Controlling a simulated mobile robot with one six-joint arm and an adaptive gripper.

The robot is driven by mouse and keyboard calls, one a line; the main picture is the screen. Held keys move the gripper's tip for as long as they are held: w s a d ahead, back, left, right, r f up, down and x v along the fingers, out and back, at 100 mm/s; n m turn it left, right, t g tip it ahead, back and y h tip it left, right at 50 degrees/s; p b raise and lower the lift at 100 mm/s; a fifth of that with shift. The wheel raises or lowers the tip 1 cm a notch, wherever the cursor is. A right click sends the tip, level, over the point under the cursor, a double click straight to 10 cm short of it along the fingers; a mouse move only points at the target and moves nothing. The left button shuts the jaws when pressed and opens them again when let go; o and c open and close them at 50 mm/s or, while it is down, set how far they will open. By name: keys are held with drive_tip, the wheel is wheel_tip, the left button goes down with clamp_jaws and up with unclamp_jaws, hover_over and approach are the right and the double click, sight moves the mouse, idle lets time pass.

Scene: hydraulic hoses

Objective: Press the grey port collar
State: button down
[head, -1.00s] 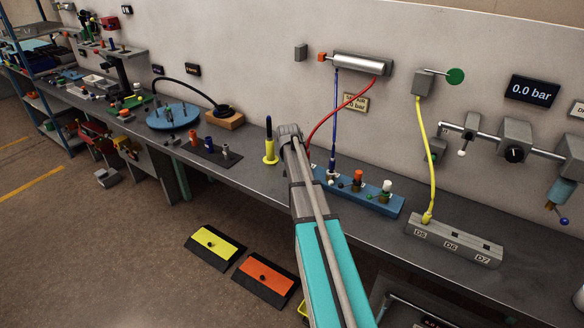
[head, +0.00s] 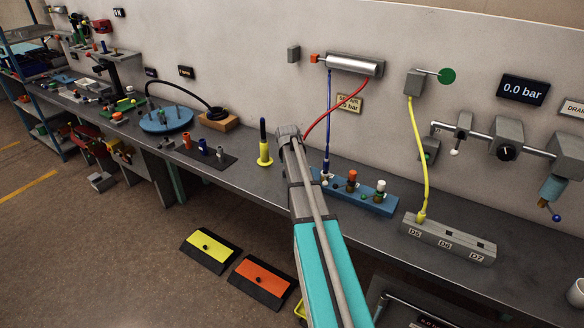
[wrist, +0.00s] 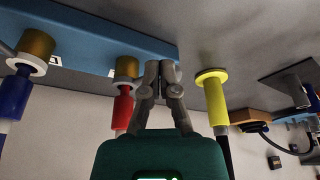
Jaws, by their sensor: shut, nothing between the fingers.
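My gripper (wrist: 160,72) is shut and empty in the wrist view, its fingertips near the edge of the blue port block (wrist: 90,30). A pale grey collar (wrist: 123,81) rings the brass fitting of the red hose (wrist: 122,108), just left of my fingers in the picture; I see a gap between them. A white collar (wrist: 38,70) rings the blue hose's fitting further left. In the head view the blue block (head: 375,203) shows right of my arm, which hides the red hose's lower end and my fingertips.
A yellow-based post (head: 264,155) stands close beside my arm; its yellow flange also shows right of my fingers in the wrist view (wrist: 212,75). A grey block (head: 447,240) with a yellow hose lies to the right. Bare bench lies in front of the blue block.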

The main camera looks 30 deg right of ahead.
drive_tip(key=shift+s+a, duration=0.1)
drive_tip(key=s+a+r+p, duration=0.4)
drive_tip(key=s+r+p, duration=0.1)
drive_tip(key=r+p, duration=0.5)
drive_tip(key=shift+s+r, duration=0.15)
idle(0.7)
idle(0.6)
drive_tip(key=s+a+f+n+g+y, duration=0.1)
drive_tip(key=s+a+n, duration=0.2)
drive_tip(key=s+a, duration=0.7)
drive_tip(key=s+a+f+n+g+b, duration=0.1)
drive_tip(key=s+a+n+g, duration=0.1)
drive_tip(key=s+a, duration=0.8)
drive_tip(key=a+n, duration=0.1)
drive_tip(key=a, duration=0.6)
drive_tip(key=shift+s+f+y+b, duration=0.3)
drive_tip(key=shift+s+f+y, duration=0.05)
drive_tip(key=shift+s+y, duration=0.05)
drive_tip(key=shift+w, duration=0.1)
